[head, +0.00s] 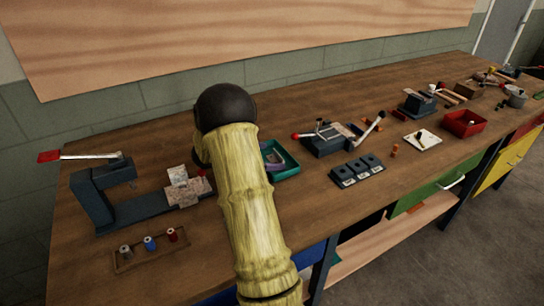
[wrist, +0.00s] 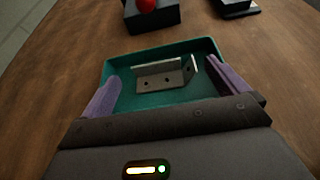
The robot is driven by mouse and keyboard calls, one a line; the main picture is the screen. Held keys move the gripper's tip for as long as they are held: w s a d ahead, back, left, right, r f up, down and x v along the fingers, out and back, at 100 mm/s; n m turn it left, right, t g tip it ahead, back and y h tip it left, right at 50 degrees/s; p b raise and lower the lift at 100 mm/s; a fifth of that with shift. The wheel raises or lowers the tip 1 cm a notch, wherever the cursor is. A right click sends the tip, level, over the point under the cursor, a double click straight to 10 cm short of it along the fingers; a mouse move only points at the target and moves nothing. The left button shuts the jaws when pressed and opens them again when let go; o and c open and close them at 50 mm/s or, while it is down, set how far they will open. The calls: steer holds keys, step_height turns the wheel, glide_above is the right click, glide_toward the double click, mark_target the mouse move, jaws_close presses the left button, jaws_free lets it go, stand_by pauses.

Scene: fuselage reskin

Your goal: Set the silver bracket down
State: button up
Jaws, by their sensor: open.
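The silver bracket (wrist: 152,78) lies in a teal tray (wrist: 150,100) in the wrist view. It is an angled metal piece with holes and an upright flange at its right end. My gripper (wrist: 163,72) is open, its two purple fingers spread either side of the bracket, with a visible gap on the left; the right finger is close to the flange, and I cannot tell whether they touch.
On the wooden bench (head: 330,225), a dark press with a red-ended lever (head: 95,190) stands left. A clamp fixture (head: 330,138) and a dark block with several wells (head: 357,171) stand right of the tray. A red bin (head: 466,124) is farther right. Bare bench lies in front.

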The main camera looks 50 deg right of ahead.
steer(key=v, duration=1)
steer(key=shift+s, duration=0.1)
steer(key=shift+a, duration=0.1)
step_height(320, 180, up, 10)
steer(key=p, duration=0.9)
